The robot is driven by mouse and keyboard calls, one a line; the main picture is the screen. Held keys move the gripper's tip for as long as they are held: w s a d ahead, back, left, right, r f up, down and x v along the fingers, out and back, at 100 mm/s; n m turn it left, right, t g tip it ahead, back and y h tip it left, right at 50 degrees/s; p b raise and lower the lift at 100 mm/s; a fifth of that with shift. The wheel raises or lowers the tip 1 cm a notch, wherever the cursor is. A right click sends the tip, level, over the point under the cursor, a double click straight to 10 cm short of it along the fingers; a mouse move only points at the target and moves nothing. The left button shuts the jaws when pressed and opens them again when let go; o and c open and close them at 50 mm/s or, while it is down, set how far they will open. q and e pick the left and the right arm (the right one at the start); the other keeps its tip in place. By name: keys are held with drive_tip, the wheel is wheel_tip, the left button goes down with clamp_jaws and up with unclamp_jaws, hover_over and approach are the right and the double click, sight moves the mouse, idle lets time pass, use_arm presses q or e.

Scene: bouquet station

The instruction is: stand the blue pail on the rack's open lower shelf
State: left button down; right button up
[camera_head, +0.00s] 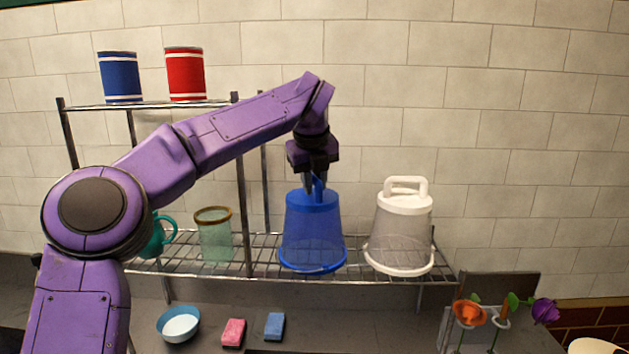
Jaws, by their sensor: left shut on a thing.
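The blue pail (313,235) is a see-through blue vessel with a solid blue top and a handle, wider at the bottom. My left gripper (316,183) is shut on its handle from above, and the pail hangs upright. The pail appears in front of or over the wire lower shelf (263,257) of the rack; I cannot tell whether its base touches the wires. A white pail (400,228) of the same shape stands on the shelf just right of it. My right gripper is not in view.
A green glass jar (214,236) and a teal mug (158,236) stand on the shelf's left. Blue (121,78) and red (185,75) cans stand above. A bowl (178,325), pink (233,332) and blue (274,326) sponges, and flowers (470,312) are below.

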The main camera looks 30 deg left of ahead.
use_arm(q)
drive_tip(key=c, duration=1)
unclamp_jaws()
drive_tip(key=shift+w+f, duration=0.1)
drive_tip(key=shift+f, duration=0.05)
drive_tip(key=shift+o, duration=0.2)
drive_tip(key=shift+r, duration=0.35)
drive_tip(key=v, duration=1.1)
drive_tip(key=shift+s+r, duration=0.25)
drive_tip(key=shift+r, duration=0.05)
drive_tip(key=shift+d, duration=0.15)
